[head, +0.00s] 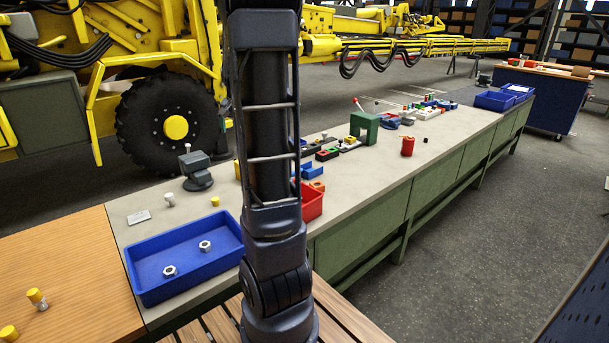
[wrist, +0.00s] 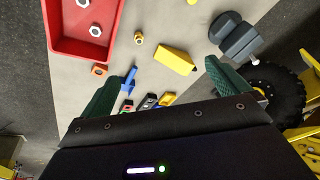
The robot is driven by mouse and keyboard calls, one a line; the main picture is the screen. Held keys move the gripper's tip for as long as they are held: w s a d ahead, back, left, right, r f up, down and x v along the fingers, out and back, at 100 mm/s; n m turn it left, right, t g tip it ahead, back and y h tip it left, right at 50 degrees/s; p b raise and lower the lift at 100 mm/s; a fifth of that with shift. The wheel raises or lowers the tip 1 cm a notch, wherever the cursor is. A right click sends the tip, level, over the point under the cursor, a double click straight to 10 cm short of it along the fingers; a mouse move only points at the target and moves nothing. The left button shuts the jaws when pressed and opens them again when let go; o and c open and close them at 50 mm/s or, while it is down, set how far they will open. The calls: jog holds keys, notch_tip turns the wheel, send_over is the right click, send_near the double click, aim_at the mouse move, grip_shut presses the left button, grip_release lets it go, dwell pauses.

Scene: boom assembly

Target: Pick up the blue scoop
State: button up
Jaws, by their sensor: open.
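The blue scoop (wrist: 129,77) lies on the grey bench top in the wrist view, close to the inner side of the left finger. It is small there, and its exact shape is hard to make out. My gripper (wrist: 162,70) is open, with its two green fingers spread wide and nothing held between them. The scoop is below the gripper, nearer the left finger than the right.
A red bin (wrist: 62,42) with hex nuts stands at upper left in the wrist view. A yellow block (wrist: 174,61) and a grey vise (wrist: 236,40) are near the right finger.

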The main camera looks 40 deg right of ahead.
jog(key=w+d+f+m+g+h, duration=0.1)
jog(key=w+d+f+m, duration=0.1)
jog(key=d+f, duration=0.5)
jog(key=w+d+f+m+g+h, duration=0.1)
jog(key=w+d+f+m, duration=0.2)
jog(key=d+f, duration=0.5)
jog(key=w+d+f+m+g+h, duration=0.1)
jog(key=w+d+f+m, duration=0.2)
jog(key=d, duration=1.5)
jog(key=shift+w+d+f, duration=0.15)
jog(key=shift+w+f, duration=0.2)
jog(key=shift+f, duration=0.55)
jog(key=shift+w+d+f, duration=0.1)
jog(key=shift+w+f, duration=0.2)
jog(key=shift+f, duration=0.65)
jog(key=shift+w+d+f, duration=0.15)
jog(key=shift+w+f, duration=0.2)
jog(key=shift+f, duration=0.55)
jog(key=shift+d+f, duration=0.3)
jog(key=shift+f, duration=0.05)
jog(key=x, duration=0.5)
jog(key=shift+s+x, duration=0.15)
jog(key=shift+x, duration=1.15)
jog(key=shift+s+x, duration=0.15)
jog(key=shift+x, duration=1.15)
jog(key=c, duration=1)
